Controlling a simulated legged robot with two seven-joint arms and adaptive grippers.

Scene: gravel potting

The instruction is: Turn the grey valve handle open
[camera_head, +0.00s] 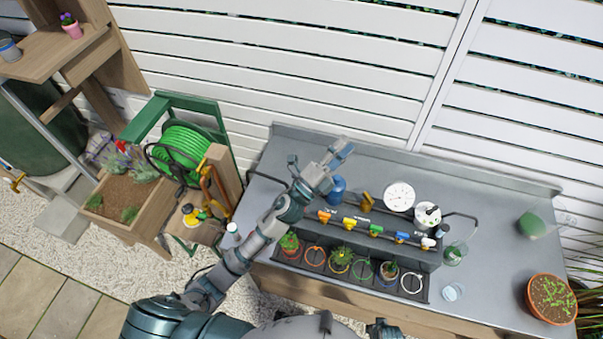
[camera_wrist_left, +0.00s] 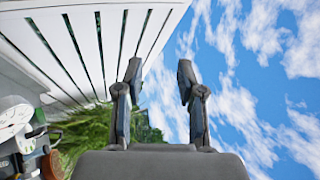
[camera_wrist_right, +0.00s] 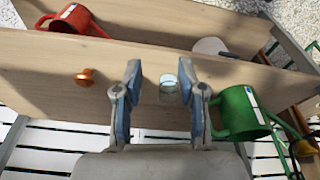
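A row of small coloured valve handles runs along the dark rack on the metal bench. The pale grey-white handle (camera_head: 428,242) is at the right end, next to a blue one (camera_head: 402,236). Its exact setting is too small to tell. My left gripper (camera_head: 340,157) is raised above the back left of the rack, well away from that handle. Its fingers are apart and empty, also in the left wrist view (camera_wrist_left: 158,72). My right gripper (camera_wrist_right: 159,78) is open and empty in the right wrist view, and only a bit of its arm shows at the head view's bottom edge.
A white gauge (camera_head: 399,197), a blue container (camera_head: 337,188) and a white round device (camera_head: 426,215) stand behind the rack. Potted plants line its front. A terracotta pot (camera_head: 551,299) is at the right. A red watering can (camera_wrist_right: 73,20) and a green one (camera_wrist_right: 238,113) show below.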

